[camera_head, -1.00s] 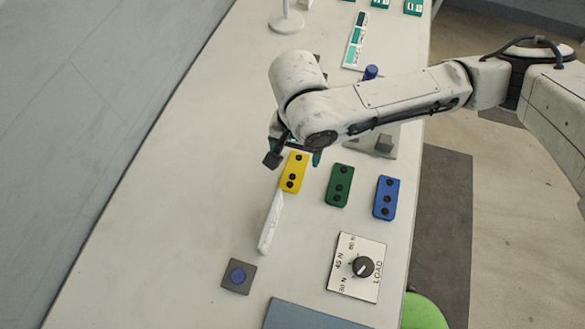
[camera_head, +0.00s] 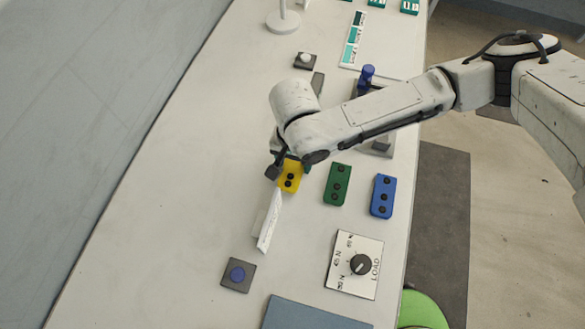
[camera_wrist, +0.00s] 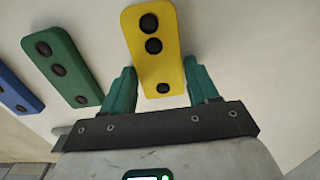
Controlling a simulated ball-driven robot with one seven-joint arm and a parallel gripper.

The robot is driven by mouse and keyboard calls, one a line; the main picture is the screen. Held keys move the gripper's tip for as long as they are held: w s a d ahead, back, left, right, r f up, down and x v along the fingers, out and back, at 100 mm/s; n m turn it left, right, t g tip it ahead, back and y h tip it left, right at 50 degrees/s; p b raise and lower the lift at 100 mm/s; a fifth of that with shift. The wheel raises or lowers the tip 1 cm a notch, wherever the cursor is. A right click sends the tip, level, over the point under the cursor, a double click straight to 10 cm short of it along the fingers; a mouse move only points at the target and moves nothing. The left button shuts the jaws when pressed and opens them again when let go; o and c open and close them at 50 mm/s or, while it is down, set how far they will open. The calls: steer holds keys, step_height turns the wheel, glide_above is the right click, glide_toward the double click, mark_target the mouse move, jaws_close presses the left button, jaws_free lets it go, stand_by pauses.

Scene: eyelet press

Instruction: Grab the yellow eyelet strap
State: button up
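The yellow eyelet strap (camera_head: 289,178) lies on the white table, with several dark round eyelets along it. In the wrist view the yellow strap (camera_wrist: 155,50) runs up from between the two teal fingers of my gripper (camera_wrist: 163,90). The fingers stand on either side of its near end, with a gap showing on both sides. My gripper is open and holds nothing. In the head view my arm and wrist hide the far end of the strap and most of the fingers.
A green strap (camera_head: 337,184) and a blue strap (camera_head: 383,196) lie to the right. A white upright card (camera_head: 269,222) stands just in front of the yellow strap. A load dial (camera_head: 360,264) and a blue button (camera_head: 237,274) are nearer. The table's left side is clear.

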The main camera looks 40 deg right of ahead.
steer(key=c, duration=0.6)
steer(key=shift+r, duration=0.1)
steer(key=shift+c, duration=0.2)
steer(key=shift+r, duration=0.6)
steer(key=s+d+r+p, duration=0.2)
steer(key=s+r+p, duration=0.1)
steer(key=s+r, duration=0.2)
steer(key=s+d+r+p, duration=0.2)
steer(key=s+r+p, duration=0.2)
steer(key=s+r, duration=0.2)
steer(key=shift+s+d+r, duration=0.3)
steer(key=shift+s, duration=0.75)
